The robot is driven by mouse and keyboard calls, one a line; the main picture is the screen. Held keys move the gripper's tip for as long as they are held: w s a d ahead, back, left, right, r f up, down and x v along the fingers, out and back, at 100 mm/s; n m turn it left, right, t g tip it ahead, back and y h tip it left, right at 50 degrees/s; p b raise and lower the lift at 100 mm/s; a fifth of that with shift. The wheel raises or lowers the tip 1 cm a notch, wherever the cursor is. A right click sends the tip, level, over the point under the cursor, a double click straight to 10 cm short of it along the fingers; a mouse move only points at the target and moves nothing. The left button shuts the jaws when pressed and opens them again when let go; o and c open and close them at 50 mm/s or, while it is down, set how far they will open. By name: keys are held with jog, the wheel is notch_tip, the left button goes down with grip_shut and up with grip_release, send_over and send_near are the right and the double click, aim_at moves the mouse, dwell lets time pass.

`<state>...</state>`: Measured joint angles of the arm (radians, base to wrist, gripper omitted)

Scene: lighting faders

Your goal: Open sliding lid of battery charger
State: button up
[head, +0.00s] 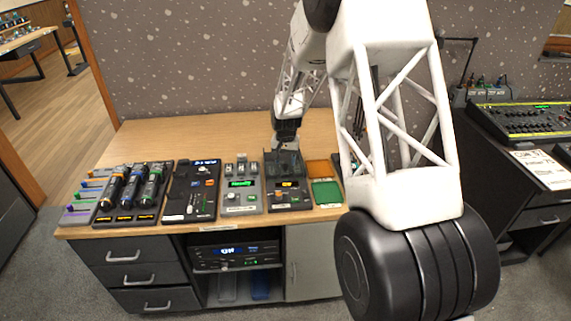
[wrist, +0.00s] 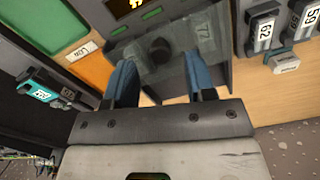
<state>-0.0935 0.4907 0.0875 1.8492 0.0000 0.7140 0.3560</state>
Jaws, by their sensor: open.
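The battery charger (head: 289,194) is a dark box with an orange display and knobs, in the middle of the desk. A smoky see-through lid (head: 285,163) covers its rear part. In the wrist view the lid (wrist: 185,69) shows with a dark round knob or recess, and part of the charger (wrist: 128,28) is at the top edge. My gripper (head: 287,143) is above the lid at the charger's back. In the wrist view my gripper's (wrist: 160,66) two blue fingers are apart, one on each side of the lid's middle, with nothing clearly held. Whether they touch the lid cannot be told.
Left of the charger stands a grey unit (head: 241,197) with a green display, then a black panel (head: 180,203) and a rack of cylindrical devices (head: 131,204). Orange and green trays (head: 327,193) lie right of it. Bare desk (head: 190,134) lies behind the devices.

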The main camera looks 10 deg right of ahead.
jog(key=shift+f, duration=1.1)
grip_shut()
